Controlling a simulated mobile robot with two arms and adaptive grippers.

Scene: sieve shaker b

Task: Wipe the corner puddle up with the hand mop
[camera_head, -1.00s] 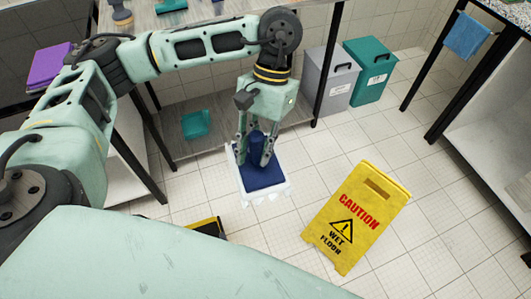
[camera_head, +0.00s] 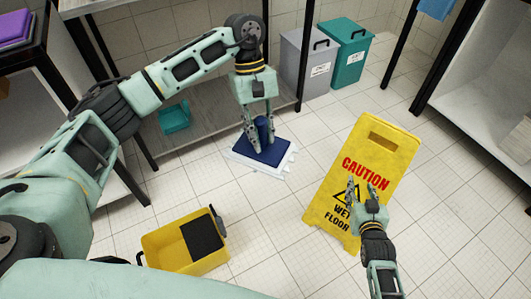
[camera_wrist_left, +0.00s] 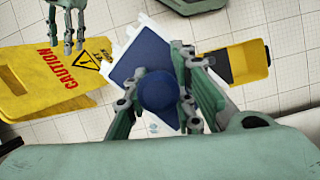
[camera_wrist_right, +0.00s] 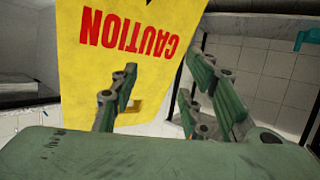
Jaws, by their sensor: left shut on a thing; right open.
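My left gripper (camera_head: 262,142) is shut on the upright handle of the hand mop, which has a blue pad (camera_head: 270,155) with a white fringe. The mop's pad is low, at or close to the tiled floor in front of the shelf unit; I cannot tell whether it touches. The left wrist view shows the round blue handle top (camera_wrist_left: 158,92) between the fingers. My right gripper (camera_head: 361,184) is open and empty, in front of the yellow caution sign (camera_head: 372,150); its fingers (camera_wrist_right: 160,85) also show in the right wrist view. I cannot make out the puddle.
A yellow bucket (camera_head: 165,246) with a black insert stands on the floor at lower left. Grey (camera_head: 306,66) and teal (camera_head: 347,55) bins stand at the back. A teal container (camera_head: 174,118) sits on the low shelf. Tiles between mop and bucket are clear.

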